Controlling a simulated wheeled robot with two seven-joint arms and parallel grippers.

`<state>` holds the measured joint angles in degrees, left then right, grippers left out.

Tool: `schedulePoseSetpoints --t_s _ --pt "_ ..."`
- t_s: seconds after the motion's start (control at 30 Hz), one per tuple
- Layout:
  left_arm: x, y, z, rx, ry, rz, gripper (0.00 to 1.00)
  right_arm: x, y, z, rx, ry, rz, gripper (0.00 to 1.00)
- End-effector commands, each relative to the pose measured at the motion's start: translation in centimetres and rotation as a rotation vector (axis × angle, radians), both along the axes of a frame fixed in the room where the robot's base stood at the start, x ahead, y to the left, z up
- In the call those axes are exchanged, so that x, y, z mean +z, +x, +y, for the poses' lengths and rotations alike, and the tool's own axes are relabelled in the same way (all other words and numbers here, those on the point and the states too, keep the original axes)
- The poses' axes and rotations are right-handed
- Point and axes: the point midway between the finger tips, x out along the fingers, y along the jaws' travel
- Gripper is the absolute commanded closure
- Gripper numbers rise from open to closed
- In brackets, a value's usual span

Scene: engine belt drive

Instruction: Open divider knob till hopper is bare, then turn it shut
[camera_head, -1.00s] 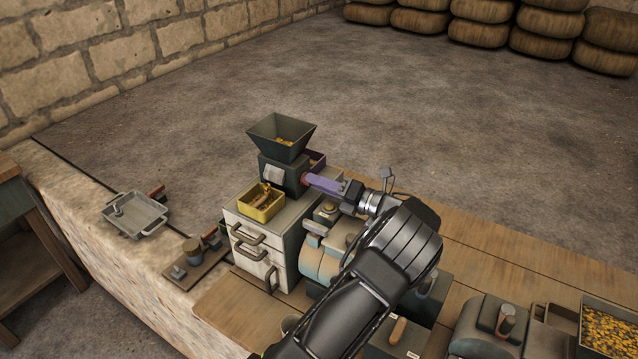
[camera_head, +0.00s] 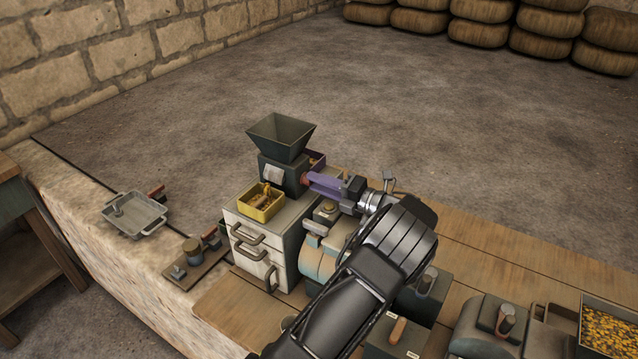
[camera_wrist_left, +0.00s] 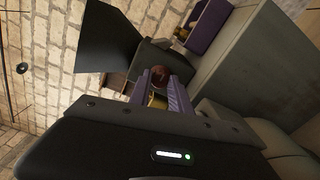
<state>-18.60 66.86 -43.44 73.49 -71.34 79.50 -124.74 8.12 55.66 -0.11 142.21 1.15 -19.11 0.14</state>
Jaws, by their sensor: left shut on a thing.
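The dark green hopper (camera_head: 281,134) stands on the divider body (camera_head: 284,174), on top of a white drawer cabinet (camera_head: 262,256). No grain shows inside the hopper in the head view. The reddish-brown divider knob (camera_wrist_left: 160,77) is on the side of the divider, partly hidden by my fingers. My left gripper (camera_head: 311,181) reaches in from the right and is shut on the knob, its purple fingers on either side. A yellow tray (camera_head: 262,203) with tan pieces sits in front of the divider. A purple tray (camera_head: 318,160) is behind it, mostly hidden. My right gripper is not in view.
A grey pan (camera_head: 136,213) and a small wooden stand (camera_head: 193,258) are on the stone ledge at left. Machines (camera_head: 323,255) crowd the bench near my arm. A bin of yellow grain (camera_head: 608,330) is at lower right.

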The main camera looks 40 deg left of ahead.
Motion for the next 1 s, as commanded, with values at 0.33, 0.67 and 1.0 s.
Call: schedulePoseSetpoints --t_s 0.33,0.67,1.0 --pt "0.0 0.0 0.0 0.0 -0.001 0.0 0.54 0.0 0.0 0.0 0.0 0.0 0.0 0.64" --pt "-0.1 0.1 -0.8 -0.001 0.0 -0.001 0.54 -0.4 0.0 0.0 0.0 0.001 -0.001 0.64" --pt "-0.1 0.8 -6.1 -0.005 0.004 -0.002 0.54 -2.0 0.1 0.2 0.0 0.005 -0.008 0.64"
